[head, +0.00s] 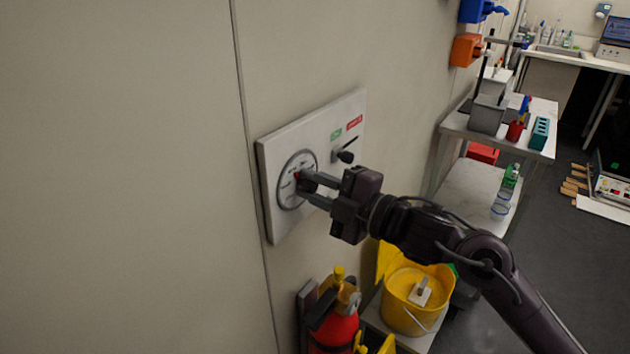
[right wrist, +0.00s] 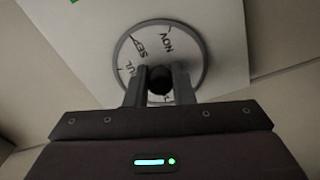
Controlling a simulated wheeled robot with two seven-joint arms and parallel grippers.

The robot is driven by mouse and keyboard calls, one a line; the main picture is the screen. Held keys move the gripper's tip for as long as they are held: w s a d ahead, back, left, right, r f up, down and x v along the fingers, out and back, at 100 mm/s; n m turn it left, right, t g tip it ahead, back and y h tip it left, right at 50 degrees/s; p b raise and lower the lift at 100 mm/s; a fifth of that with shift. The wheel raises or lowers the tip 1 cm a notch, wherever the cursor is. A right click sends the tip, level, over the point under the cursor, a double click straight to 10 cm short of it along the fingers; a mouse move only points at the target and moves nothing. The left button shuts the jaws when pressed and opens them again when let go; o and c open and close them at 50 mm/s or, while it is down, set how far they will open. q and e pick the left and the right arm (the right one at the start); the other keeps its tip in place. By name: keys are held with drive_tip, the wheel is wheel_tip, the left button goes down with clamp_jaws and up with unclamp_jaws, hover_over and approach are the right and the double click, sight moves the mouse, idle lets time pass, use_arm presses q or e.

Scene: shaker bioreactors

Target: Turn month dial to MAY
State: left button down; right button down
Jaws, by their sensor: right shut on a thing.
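The month dial (head: 287,194) is a round white face with a grey rim on a white wall panel (head: 275,149). In the right wrist view the dial face (right wrist: 183,54) shows the labels NOV, SEP and part of JUL; its lower part is hidden behind my gripper. My right gripper (head: 305,187) is shut on the dark dial knob (right wrist: 160,79) at the dial's centre, one finger on each side. A small red mark shows at the knob in the head view. I cannot read which month is set. My left gripper is out of view.
A black lever switch (head: 345,156) with green and red labels sits on the same panel, right of the dial. Below are a red fire extinguisher (head: 334,332) and a yellow bucket (head: 407,311). A lab cart (head: 455,124) stands farther right. The wall left of the panel is bare.

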idle(0.4)
drive_tip(key=c, duration=1.2)
unclamp_jaws()
drive_tip(key=shift+c, duration=0.2)
drive_tip(key=b+v, duration=0.2)
drive_tip(key=v, duration=0.5)
drive_tip(key=shift+s+d, duration=0.2)
drive_tip(key=shift+d, duration=0.1)
